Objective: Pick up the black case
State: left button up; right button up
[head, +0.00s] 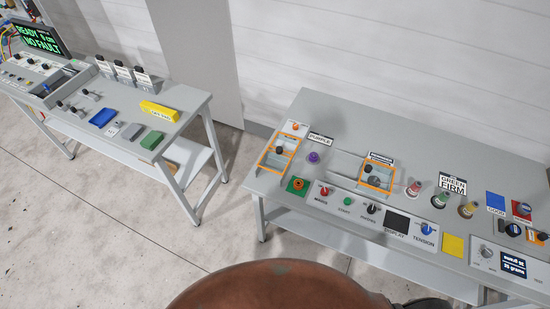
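I cannot make out anything that is clearly a black case. A flat black square (397,222) lies in the control strip of the right table, beside the word DISPLAY. A dark rounded shape (427,303) is cut off by the bottom edge, and I cannot tell what it is. Neither of my grippers shows in the head view.
The right table (330,110) carries orange frames (380,177), several thread spools (441,195) and a yellow pad (453,245).

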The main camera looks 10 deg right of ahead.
aim_at(513, 229)
jog(key=z, duration=2.55)
